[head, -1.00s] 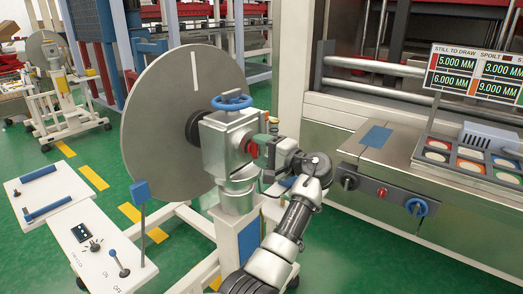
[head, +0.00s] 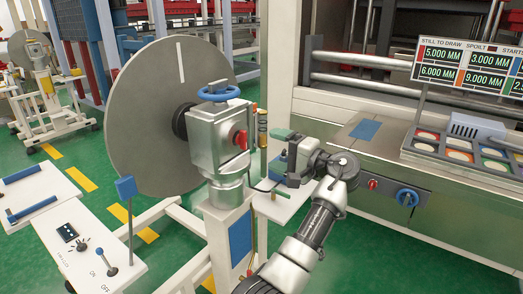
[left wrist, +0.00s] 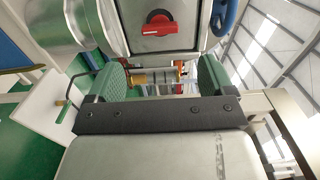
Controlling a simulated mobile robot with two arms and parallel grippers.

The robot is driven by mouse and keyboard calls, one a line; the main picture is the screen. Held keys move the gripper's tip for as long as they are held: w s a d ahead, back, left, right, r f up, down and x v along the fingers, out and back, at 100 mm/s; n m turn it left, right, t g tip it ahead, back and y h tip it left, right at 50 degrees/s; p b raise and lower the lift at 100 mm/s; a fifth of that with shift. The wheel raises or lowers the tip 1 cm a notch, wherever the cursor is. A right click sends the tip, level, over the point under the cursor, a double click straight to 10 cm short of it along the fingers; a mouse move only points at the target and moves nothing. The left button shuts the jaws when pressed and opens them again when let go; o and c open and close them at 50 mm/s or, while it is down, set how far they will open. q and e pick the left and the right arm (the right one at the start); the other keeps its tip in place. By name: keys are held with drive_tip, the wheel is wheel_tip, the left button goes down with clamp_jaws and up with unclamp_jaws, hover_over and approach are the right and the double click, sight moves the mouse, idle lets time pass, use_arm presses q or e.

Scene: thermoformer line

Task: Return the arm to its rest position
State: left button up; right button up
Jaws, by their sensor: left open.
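My left gripper (head: 279,152) is open and empty, with green finger pads. In the head view it is to the right of the grey stand head (head: 218,140) and its red knob (head: 241,139), apart from both. The left wrist view shows the two green fingers of the left gripper (left wrist: 160,80) spread wide with nothing held between them. The red knob (left wrist: 160,22) is beyond the fingers there, on a pale square face. My right gripper is in neither view.
A large grey disc (head: 145,120) and a blue handwheel (head: 218,92) belong to the stand at left. A white control panel (head: 85,240) is at lower left.

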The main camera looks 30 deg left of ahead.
use_arm(q)
drive_tip(key=shift+s+d, duration=0.1)
drive_tip(key=shift+d, duration=1.05)
